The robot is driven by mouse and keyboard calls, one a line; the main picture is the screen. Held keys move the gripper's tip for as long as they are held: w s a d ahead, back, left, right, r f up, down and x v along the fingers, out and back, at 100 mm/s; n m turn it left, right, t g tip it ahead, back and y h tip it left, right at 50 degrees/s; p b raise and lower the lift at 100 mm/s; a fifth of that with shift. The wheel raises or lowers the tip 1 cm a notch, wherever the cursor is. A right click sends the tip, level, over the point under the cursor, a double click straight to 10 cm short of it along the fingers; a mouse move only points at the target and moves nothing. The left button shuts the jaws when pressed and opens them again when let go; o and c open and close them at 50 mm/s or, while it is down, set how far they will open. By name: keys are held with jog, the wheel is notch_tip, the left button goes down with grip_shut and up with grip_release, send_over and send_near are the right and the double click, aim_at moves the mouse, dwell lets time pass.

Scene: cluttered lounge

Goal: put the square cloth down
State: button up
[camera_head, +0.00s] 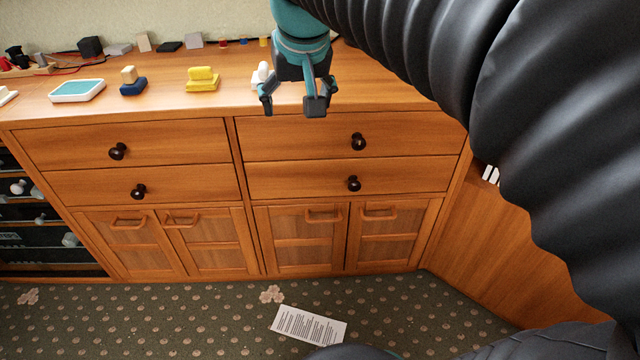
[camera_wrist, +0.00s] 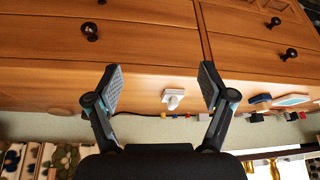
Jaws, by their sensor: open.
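My gripper (camera_head: 291,106) is open above the front edge of the wooden sideboard (camera_head: 350,93). In the wrist view its two fingers stand wide apart (camera_wrist: 160,88) with nothing held between them. I cannot make out a square cloth for certain in either view. A small white piece with a rounded knob (camera_head: 261,74) sits on the sideboard top, partly hidden behind my gripper. It also shows between the fingers in the wrist view (camera_wrist: 173,99), apart from them.
On the sideboard top are a yellow stacked piece (camera_head: 202,78), a blue piece with a tan block (camera_head: 132,84) and a white-rimmed teal square (camera_head: 77,90). Several small blocks line the back. A printed sheet (camera_head: 308,326) lies on the carpet. Drawer knobs stick out in front.

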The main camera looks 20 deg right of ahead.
jog(key=s+f+n, duration=0.1)
jog(key=s+f, duration=1.3)
jog(key=s, duration=0.1)
jog(key=shift+s+f+y, duration=0.15)
jog(key=shift+f+y, duration=0.15)
jog(key=shift+f, duration=0.05)
jog(key=shift+a, duration=0.1)
